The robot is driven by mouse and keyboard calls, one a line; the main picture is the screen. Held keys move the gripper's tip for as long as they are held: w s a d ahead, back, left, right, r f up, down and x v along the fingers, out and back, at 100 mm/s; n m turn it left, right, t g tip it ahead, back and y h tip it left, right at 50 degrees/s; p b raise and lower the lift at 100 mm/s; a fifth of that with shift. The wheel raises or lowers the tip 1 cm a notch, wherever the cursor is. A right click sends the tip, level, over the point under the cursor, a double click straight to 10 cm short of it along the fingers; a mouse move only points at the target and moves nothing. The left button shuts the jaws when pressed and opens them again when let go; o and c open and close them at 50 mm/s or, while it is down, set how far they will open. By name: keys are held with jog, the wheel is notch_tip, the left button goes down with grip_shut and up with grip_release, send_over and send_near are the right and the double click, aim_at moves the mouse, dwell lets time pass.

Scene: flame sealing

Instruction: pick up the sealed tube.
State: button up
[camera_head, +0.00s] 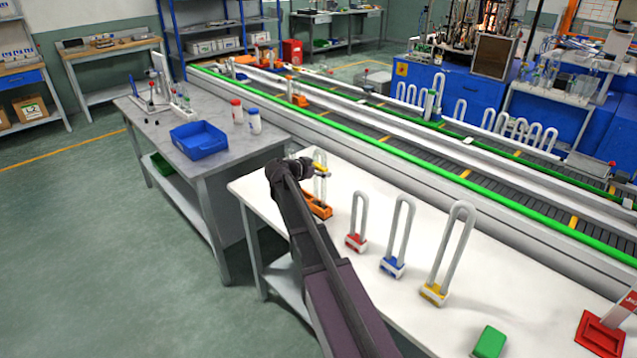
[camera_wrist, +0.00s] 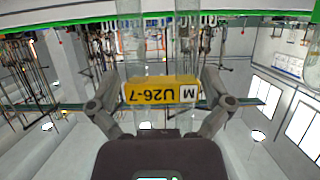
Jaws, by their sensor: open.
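The sealed tube (camera_head: 320,160) looks like a clear glass U-shape standing upright over an orange holder (camera_head: 318,207) on the white table. Two glass legs of the tube (camera_wrist: 131,48) run up from behind the label there. My gripper (camera_head: 309,166) is at the tube's label height in the head view. In the wrist view its open fingers (camera_wrist: 160,80) stand one on each side of the label. Whether they touch it, I cannot tell.
Red (camera_head: 356,242), blue (camera_head: 392,266) and yellow (camera_head: 433,293) holders with U-shaped tubes stand in a row to the right on the white table (camera_head: 400,315). A green block (camera_head: 489,342) lies near the front. A conveyor (camera_head: 450,165) runs behind. A blue bin (camera_head: 199,140) is on the grey table.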

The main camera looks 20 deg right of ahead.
aim_at(320, 166)
dwell(0.5)
jog(key=c, duration=0.9)
jog(key=shift+r, duration=0.2)
notch_tip(320, 166, up, 3)
jog(key=p, duration=0.3)
jog(key=shift+f, duration=0.15)
jog(key=shift+s+a+r+p, duration=0.35)
jog(key=shift+s+a, duration=0.85)
jog(key=shift+s, duration=1.2)
jog(key=shift+s+a+r+p, duration=0.3)
jog(key=shift+s+a, duration=0.95)
jog(key=shift+s, duration=1.1)
jog(key=shift+s+a+r+p, duration=0.35)
jog(key=shift+s+a, duration=0.85)
jog(key=shift+s, duration=1.2)
